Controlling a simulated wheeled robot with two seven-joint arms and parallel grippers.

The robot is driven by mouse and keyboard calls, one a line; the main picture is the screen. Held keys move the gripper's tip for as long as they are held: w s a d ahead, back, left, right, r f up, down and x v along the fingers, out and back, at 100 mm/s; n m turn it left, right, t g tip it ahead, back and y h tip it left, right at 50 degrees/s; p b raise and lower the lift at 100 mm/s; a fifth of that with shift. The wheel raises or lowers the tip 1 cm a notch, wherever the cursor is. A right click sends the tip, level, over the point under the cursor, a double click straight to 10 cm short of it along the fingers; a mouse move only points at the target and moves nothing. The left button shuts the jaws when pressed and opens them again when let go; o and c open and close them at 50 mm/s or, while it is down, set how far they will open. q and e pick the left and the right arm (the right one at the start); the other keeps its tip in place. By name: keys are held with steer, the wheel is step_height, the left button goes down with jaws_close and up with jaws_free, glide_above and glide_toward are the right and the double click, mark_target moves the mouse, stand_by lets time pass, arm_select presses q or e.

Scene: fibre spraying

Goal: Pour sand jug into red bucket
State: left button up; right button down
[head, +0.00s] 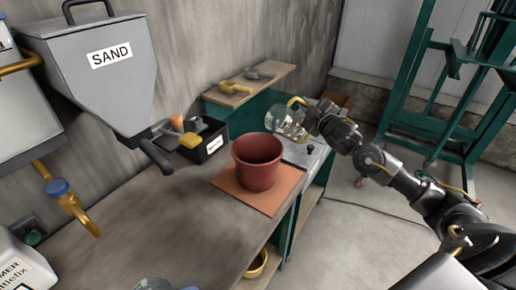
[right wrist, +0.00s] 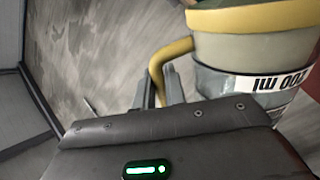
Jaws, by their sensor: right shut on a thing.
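The jug (head: 287,123) is clear with a yellow rim and a yellow handle. My right gripper (head: 313,113) is shut on the yellow handle (right wrist: 172,52), which passes between its fingers (right wrist: 160,88) in the right wrist view. There the jug body (right wrist: 225,82) fills the upper right, with an upside-down "ml" label. The bucket stands upright on an orange-brown square board (head: 233,189) on the bench. My left gripper is not in view.
A grey hopper marked SAND (head: 95,75) hangs at the left wall. A black box (head: 208,148) and a shelf with scoops (head: 236,87) are behind the bucket. The bench (head: 150,215) is largely clear in front. A green metal frame (head: 415,110) stands at right.

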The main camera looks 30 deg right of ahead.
steer(key=shift+a+r, duration=0.15)
steer(key=shift+a, duration=0.05)
steer(key=shift+n, duration=0.4)
steer(key=shift+r, duration=0.25)
steer(key=shift+w+a+r+n+b, duration=0.1)
steer(key=shift+a+r+n+b, duration=0.1)
steer(key=shift+a+n+b, duration=0.1)
steer(key=shift+r, duration=0.15)
steer(key=shift+r, duration=0.1)
steer(key=shift+a+r+n, duration=0.15)
steer(key=shift+a+n, duration=0.05)
steer(key=shift+n, duration=0.1)
steer(key=shift+a+r+n, duration=0.1)
steer(key=shift+r+n, duration=0.15)
steer(key=shift+n, duration=0.05)
